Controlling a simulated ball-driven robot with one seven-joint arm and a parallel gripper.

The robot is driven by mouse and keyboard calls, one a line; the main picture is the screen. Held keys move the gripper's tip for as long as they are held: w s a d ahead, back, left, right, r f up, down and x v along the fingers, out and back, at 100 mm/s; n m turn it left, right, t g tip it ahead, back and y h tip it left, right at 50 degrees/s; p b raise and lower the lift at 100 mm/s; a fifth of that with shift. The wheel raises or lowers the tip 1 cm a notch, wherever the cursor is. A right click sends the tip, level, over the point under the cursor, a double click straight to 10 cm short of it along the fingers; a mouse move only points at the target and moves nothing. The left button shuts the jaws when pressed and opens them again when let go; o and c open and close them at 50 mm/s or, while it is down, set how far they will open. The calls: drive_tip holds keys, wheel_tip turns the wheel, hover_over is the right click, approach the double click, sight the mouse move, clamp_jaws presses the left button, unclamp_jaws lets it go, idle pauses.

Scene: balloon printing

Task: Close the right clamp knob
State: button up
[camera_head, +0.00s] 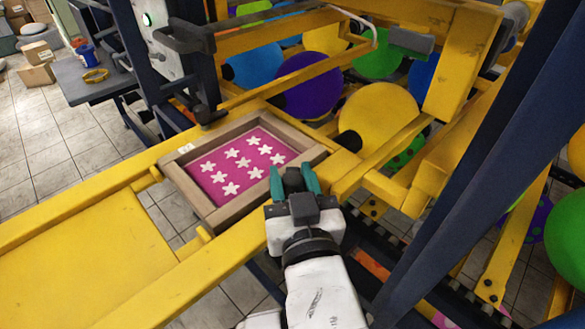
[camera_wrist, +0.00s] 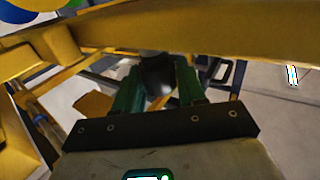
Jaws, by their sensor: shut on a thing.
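My gripper (camera_head: 294,181) with green fingers is at the right corner of the framed pink screen with white stars (camera_head: 244,165). In the wrist view my gripper (camera_wrist: 158,88) is shut on a dark rounded knob (camera_wrist: 158,72), which sits between the two green fingers. This looks like the right clamp knob, and its top shows between the fingers in the head view too. How far the knob is turned cannot be seen. The wooden frame (camera_head: 310,155) lies on the yellow machine rail.
Yellow beams (camera_head: 190,283) run along the machine beside and beyond the gripper. Balloons, such as a yellow one (camera_head: 378,120) and a purple one (camera_head: 306,84), sit behind the screen. A dark slanted post (camera_head: 470,170) stands to the right. A side table (camera_head: 92,78) is at upper left.

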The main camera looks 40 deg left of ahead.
sight(294, 189)
drive_tip(key=o, duration=0.9)
drive_tip(key=shift+b+v, duration=0.7)
drive_tip(key=shift+v, duration=3.1)
drive_tip(key=shift+o, duration=0.2)
